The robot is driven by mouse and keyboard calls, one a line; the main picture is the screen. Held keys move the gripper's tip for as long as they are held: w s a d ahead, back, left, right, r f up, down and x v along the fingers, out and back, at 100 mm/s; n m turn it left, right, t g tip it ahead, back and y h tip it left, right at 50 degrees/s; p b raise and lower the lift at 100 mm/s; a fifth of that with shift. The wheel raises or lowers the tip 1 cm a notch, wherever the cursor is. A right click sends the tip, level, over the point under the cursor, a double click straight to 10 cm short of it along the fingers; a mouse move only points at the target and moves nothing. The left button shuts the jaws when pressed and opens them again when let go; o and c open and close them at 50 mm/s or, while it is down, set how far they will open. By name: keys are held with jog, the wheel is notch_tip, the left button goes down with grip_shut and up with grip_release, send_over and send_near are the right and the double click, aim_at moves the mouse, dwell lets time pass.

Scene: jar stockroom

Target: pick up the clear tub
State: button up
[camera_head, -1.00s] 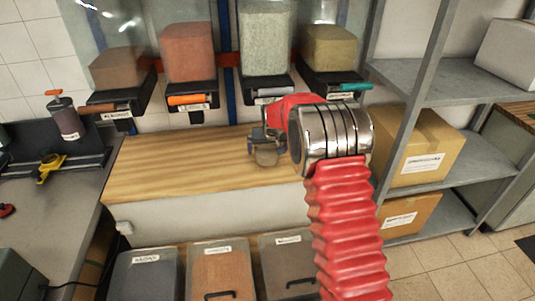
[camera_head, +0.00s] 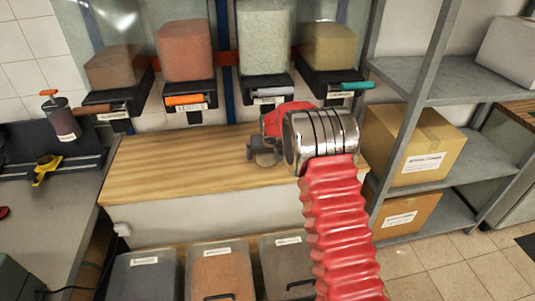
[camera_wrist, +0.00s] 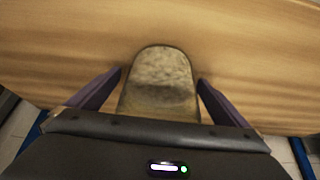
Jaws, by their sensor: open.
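The clear tub (camera_wrist: 160,92) stands on the wooden counter, with a rounded, see-through shape and pale mottled contents. In the wrist view it lies between the two dark fingers of my gripper (camera_wrist: 160,78), with a small gap on each side. Its near end is hidden by the gripper body. In the head view my gripper (camera_head: 262,151) is low over the counter, and the tub is mostly hidden there. The gripper is open and holds nothing.
The wooden counter (camera_head: 165,170) is bare to the left of my gripper. Dispensers with coloured contents, such as a red one (camera_head: 185,52), hang behind it. Labelled bins (camera_head: 220,262) stand below in front. A metal shelf (camera_head: 440,80) with cardboard boxes (camera_head: 425,145) is at right.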

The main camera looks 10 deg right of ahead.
jog(key=shift+c, duration=0.2)
jog(key=c, duration=1.3)
jog(key=shift+r, duration=0.2)
jog(key=shift+r, duration=1.6)
jog(key=s, duration=1.8)
